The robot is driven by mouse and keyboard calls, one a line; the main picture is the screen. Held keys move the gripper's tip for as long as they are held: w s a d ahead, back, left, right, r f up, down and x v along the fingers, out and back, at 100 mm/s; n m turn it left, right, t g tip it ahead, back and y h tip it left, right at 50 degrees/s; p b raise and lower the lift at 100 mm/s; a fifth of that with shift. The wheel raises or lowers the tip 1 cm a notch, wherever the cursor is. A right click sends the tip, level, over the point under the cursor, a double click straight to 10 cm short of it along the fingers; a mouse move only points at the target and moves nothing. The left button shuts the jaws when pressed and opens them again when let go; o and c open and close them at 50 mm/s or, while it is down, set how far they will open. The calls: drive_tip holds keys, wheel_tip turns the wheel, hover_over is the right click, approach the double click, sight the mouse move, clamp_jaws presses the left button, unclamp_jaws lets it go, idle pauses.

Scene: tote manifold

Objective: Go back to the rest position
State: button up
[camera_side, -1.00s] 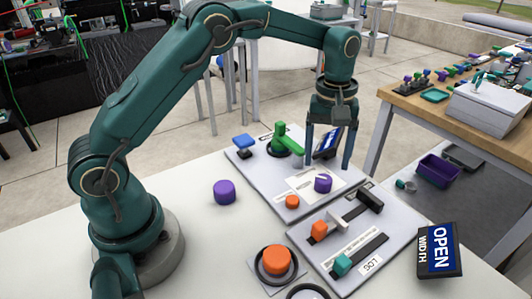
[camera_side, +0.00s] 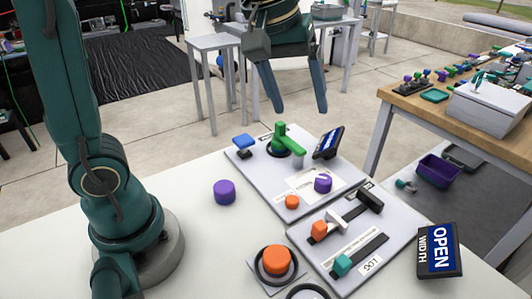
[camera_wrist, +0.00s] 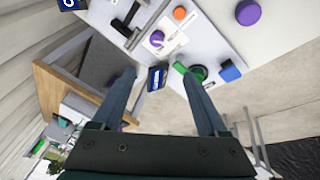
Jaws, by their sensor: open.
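My gripper (camera_side: 297,108) is open and empty, raised in the air above and behind the far panel in the side view. Its two fingers (camera_wrist: 165,100) are spread apart in the wrist view with nothing between them but the scene well below. My upper arm stands nearly upright at the left of the side view, above my base on the white table (camera_side: 190,275).
The far panel (camera_side: 255,185) carries a green handle (camera_side: 285,138), a blue block (camera_side: 243,141), a purple knob (camera_side: 323,183) and a small display (camera_side: 328,143). The near panel (camera_side: 395,235) has sliders. A purple cylinder (camera_side: 224,191) and an orange button (camera_side: 277,260) stand nearby. Air around my gripper is clear.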

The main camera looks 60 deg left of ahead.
drive_tip(key=s+f+m, duration=0.2)
drive_tip(key=s+m, duration=0.1)
drive_tip(key=s, duration=0.3)
drive_tip(key=s+f+m+t, duration=0.1)
drive_tip(key=s+f+m, duration=0.2)
drive_tip(key=s, duration=0.4)
drive_tip(key=shift+a+f+m+t, duration=0.2)
drive_tip(key=shift+a+m+t, duration=0.1)
drive_tip(key=shift+a+m, duration=0.15)
